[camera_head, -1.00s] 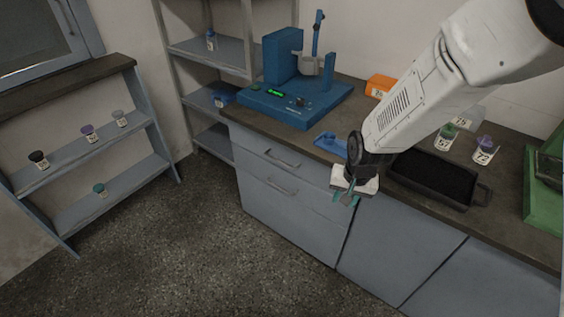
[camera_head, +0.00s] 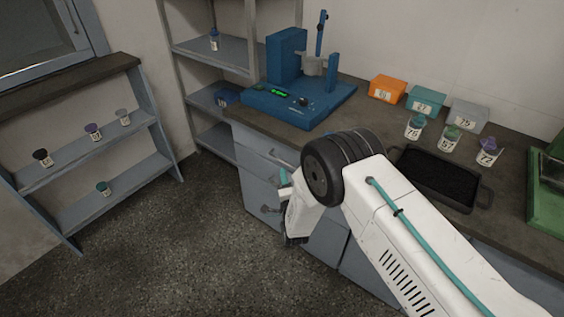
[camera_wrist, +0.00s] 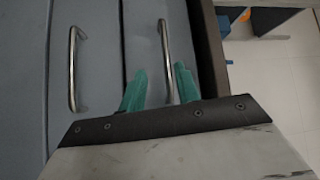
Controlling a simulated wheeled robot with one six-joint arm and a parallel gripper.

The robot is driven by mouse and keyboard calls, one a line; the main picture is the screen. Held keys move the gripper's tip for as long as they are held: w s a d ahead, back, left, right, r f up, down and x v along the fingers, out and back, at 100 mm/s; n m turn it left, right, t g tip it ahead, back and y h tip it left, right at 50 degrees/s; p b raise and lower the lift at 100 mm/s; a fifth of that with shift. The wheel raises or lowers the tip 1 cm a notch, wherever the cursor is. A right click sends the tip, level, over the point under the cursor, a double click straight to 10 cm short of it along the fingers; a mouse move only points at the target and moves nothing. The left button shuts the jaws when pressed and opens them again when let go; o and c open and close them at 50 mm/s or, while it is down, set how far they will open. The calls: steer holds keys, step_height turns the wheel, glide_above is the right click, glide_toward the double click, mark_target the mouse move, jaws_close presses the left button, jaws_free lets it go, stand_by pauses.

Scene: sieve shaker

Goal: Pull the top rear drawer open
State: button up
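The top drawer (camera_head: 252,139) is the shallow grey-blue front just under the dark countertop, and it looks shut. In the wrist view its metal bar handle (camera_wrist: 164,40) runs down between the two teal fingers of my gripper (camera_wrist: 160,70). The fingers are apart, one on each side of the bar; I cannot tell whether either touches it. In the head view my gripper (camera_head: 284,177) is at the drawer fronts, largely hidden by my wrist. The lower drawer's handle (camera_wrist: 73,70) is to the left in the wrist view.
The countertop (camera_head: 330,140) holds a blue shaker machine (camera_head: 293,100), a black tray (camera_head: 440,178), orange, teal and grey boxes, and several labelled jars. A green machine (camera_head: 546,185) is at the right. Open shelves stand at the left. The floor (camera_head: 190,240) before the drawers is clear.

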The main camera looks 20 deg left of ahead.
mark_target(282, 161)
steer(key=x, duration=0.5)
steer(key=r+x, duration=0.1)
steer(key=x, duration=0.1)
steer(key=shift+w+a, duration=0.1)
steer(key=shift+w, duration=0.2)
jaws_close()
